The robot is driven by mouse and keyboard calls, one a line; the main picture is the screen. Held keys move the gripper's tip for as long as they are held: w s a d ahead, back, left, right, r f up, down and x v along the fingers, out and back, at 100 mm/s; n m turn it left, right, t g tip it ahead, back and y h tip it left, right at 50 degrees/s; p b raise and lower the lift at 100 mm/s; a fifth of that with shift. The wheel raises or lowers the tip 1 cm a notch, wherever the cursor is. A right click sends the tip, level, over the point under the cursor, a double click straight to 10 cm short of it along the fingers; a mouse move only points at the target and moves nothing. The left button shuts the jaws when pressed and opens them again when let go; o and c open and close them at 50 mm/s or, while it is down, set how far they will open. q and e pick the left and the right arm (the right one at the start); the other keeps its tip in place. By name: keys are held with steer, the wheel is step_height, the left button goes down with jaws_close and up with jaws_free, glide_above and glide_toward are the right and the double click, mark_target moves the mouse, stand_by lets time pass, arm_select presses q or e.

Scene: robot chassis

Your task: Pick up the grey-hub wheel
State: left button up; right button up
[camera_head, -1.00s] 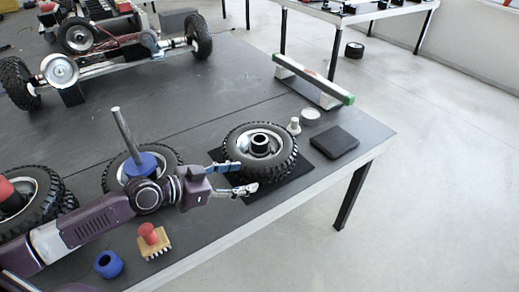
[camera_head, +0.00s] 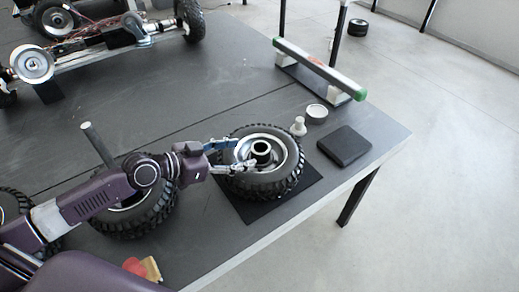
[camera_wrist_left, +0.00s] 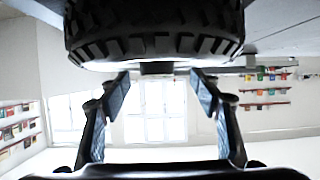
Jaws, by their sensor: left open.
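The grey-hub wheel (camera_head: 283,181), a black knobbly tyre with a silver-grey hub, lies flat on a black square mat (camera_head: 253,211) near the table's right end. My left gripper (camera_head: 235,156) is open at the wheel's left side, its fingers reaching over the tyre towards the hub in the head view. In the left wrist view the tyre (camera_wrist_left: 155,45) fills the top, and the two spread fingers (camera_wrist_left: 163,85) stand apart with nothing held between them. Whether the fingers touch the wheel is unclear. My right gripper does not show.
Another wheel (camera_head: 160,213) lies left, partly under my left arm, with a grey rod (camera_head: 98,145) nearby. A black pad (camera_head: 344,146), a small white part (camera_head: 298,127) and a round tin (camera_head: 316,114) lie to the right. A green-ended bar (camera_head: 320,68) stands behind. A chassis (camera_head: 95,45) is at back left.

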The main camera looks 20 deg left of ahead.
mark_target(266, 146)
arm_select(q)
steer(key=shift+w, duration=0.15)
steer(key=shift+w+d+f+p, duration=0.1)
steer(key=shift+w+d+p, duration=0.35)
steer(key=shift+d, duration=0.3)
steer(key=p+x, duration=0.1)
steer(key=x, duration=0.4)
steer(key=shift+w+d+p, duration=0.1)
steer(key=shift+d+p, duration=0.05)
steer(key=shift+p, duration=0.25)
steer(key=shift+w+d+f, duration=0.1)
steer(key=shift+w+d, duration=0.05)
steer(key=shift+w, duration=0.05)
jaws_close()
steer(key=shift+w+r, duration=0.2)
steer(key=shift+r, duration=0.15)
